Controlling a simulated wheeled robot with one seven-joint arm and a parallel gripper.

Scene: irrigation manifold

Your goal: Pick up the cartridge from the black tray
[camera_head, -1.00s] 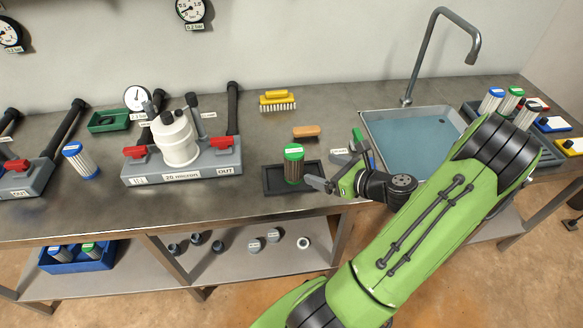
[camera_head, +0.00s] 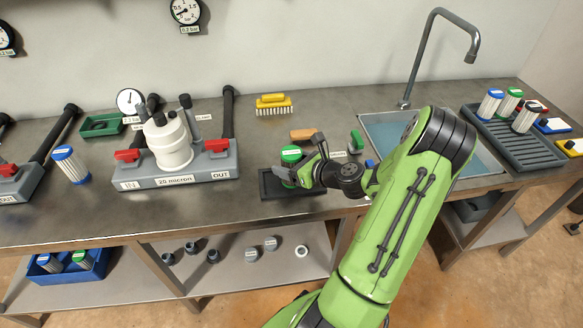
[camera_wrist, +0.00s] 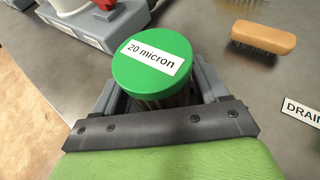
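The cartridge (camera_head: 291,153) has a green cap and stands upright in the black tray (camera_head: 267,187) on the bench. In the wrist view the cap of the cartridge (camera_wrist: 152,62) fills the middle and reads "20 micron". My gripper (camera_head: 301,160) is low over the tray, with one finger on each side of the cartridge. In the wrist view my gripper (camera_wrist: 158,88) has its fingers spread wide around the cartridge, and they look apart from it. The cap hides most of the cartridge body, and my gripper covers part of the tray.
Left of the tray stands the 20 micron filter housing (camera_head: 168,143) with red-handled valves. A wooden brush (camera_head: 304,134) and a yellow brush (camera_head: 273,104) lie behind. The sink (camera_head: 385,125) is to the right. A blue-capped cartridge (camera_head: 70,164) stands at far left.

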